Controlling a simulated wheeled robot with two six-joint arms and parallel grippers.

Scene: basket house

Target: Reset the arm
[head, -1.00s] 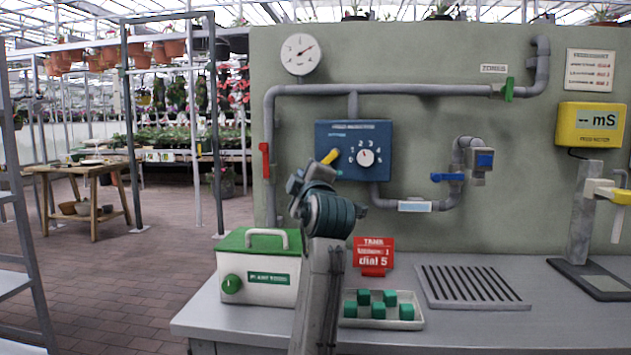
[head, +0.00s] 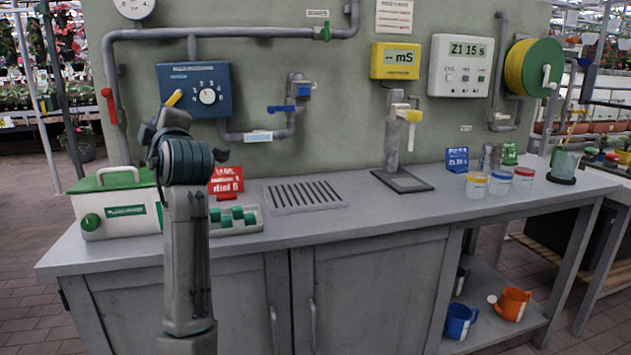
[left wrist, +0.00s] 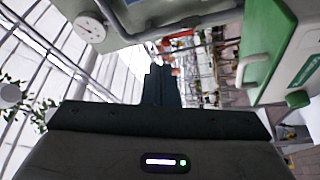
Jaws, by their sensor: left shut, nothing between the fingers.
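My left gripper (head: 168,118) is raised above the left part of the bench, in front of the blue dial box (head: 207,90) in the head view. My dark wrist hides much of the gripper there. In the left wrist view its fingers (left wrist: 160,85) are together with nothing between them. The yellow lever (head: 174,98) on the blue box shows just above the gripper; I cannot tell whether they touch. My right gripper is not in view.
A white box with green lid (head: 118,203) stands left of my arm, also in the wrist view (left wrist: 272,45). A tray of green cubes (head: 238,220) and a red sign (head: 226,180) are to its right. The grey bench (head: 330,224) is clear in front of the drain grate (head: 305,196).

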